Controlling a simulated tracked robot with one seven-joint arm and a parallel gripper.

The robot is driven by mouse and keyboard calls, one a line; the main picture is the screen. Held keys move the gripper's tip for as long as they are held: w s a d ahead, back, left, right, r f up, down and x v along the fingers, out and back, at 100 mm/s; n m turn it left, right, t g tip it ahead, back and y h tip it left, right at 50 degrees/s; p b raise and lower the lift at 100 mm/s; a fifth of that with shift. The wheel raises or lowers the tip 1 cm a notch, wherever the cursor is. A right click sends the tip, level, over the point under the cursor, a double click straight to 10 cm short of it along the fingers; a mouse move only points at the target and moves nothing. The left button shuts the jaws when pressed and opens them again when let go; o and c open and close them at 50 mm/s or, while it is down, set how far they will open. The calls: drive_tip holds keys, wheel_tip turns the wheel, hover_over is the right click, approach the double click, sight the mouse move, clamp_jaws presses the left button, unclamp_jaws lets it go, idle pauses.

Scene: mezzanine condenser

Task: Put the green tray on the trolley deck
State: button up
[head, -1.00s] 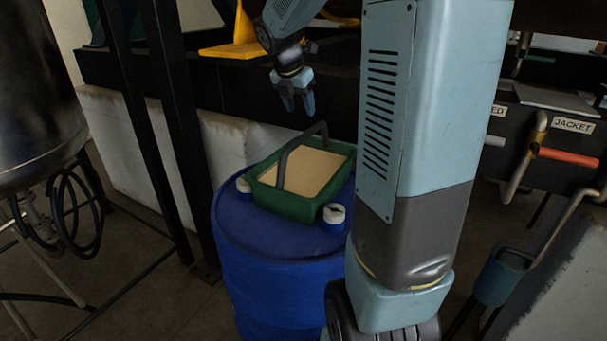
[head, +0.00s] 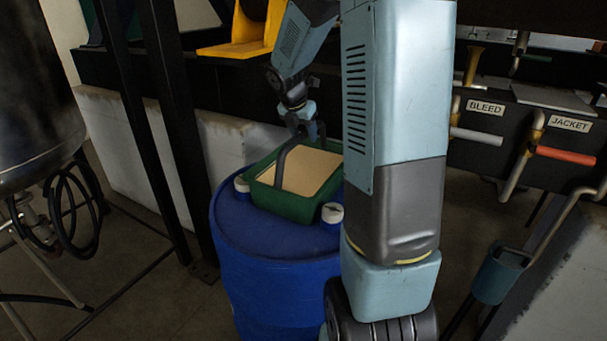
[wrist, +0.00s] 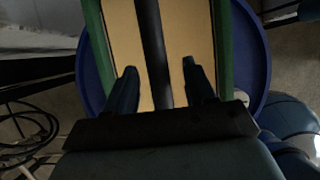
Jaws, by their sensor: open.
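The green tray (head: 287,205) sits on top of a blue drum (head: 265,270), with a tan inside and a dark arched handle (head: 281,164) across it. My gripper (head: 310,138) is at the tray's handle, its fingers apart. In the wrist view my gripper (wrist: 158,82) has one finger on each side of the dark handle bar (wrist: 152,50), with gaps between; the green tray's rim (wrist: 225,45) shows beyond. The fingers do not close on the bar. I cannot make out the trolley deck in these frames.
White-topped caps (head: 332,212) stand on the drum beside the tray. A black steel post (head: 165,120) rises to the left, near a dark tank (head: 35,90) with hoses. A panel with levers marked BLEED (head: 485,108) and JACKET is at right. A yellow bracket (head: 240,48) is above.

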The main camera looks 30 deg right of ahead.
drive_tip(key=x, duration=0.3)
drive_tip(key=shift+w+f, duration=0.1)
drive_tip(key=shift+f, duration=0.1)
drive_tip(key=shift+c, duration=0.2)
clamp_jaws()
idle(0.9)
drive_tip(key=shift+w+r, duration=0.1)
drive_tip(key=shift+r, duration=0.05)
